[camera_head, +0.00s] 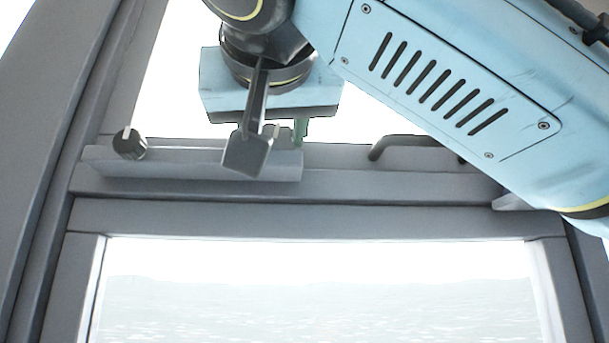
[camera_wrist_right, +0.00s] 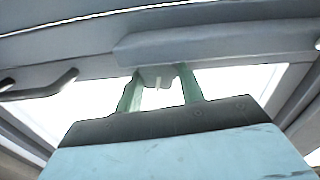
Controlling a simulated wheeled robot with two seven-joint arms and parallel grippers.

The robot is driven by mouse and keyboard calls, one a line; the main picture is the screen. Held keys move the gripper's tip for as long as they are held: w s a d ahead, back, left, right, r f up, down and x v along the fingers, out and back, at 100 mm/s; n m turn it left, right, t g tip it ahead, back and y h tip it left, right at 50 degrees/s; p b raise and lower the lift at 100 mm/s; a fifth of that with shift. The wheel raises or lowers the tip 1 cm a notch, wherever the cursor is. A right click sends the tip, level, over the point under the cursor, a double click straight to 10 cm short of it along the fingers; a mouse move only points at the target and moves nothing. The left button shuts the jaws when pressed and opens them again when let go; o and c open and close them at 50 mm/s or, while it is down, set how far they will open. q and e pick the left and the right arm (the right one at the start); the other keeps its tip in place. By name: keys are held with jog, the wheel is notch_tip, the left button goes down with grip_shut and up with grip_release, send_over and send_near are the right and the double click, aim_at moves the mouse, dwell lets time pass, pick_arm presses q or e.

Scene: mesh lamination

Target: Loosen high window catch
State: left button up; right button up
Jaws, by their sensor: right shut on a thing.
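My right gripper (camera_head: 272,138) reaches the top of the window frame, pointing down, in the head view. Only one green finger shows clearly there; a dark bracket of my wrist covers the rest. In the right wrist view its two green fingers (camera_wrist_right: 160,78) stand on either side of a small pale grey catch (camera_wrist_right: 157,72) and are shut on it. The catch sits at the edge of a grey rail (camera_head: 190,163), which also shows in the wrist view (camera_wrist_right: 220,45). In the head view the catch is mostly hidden. My left gripper is in neither view.
A dark round knob (camera_head: 130,143) sits at the rail's left end. A bent grey handle (camera_head: 405,145) is on the frame to the right, partly behind my right arm; it also shows in the wrist view (camera_wrist_right: 45,88). Bright glass (camera_head: 310,290) lies below the frame.

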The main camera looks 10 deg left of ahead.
jog(key=shift+n, duration=1.1)
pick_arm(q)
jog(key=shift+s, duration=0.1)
pick_arm(e)
jog(key=o, duration=1)
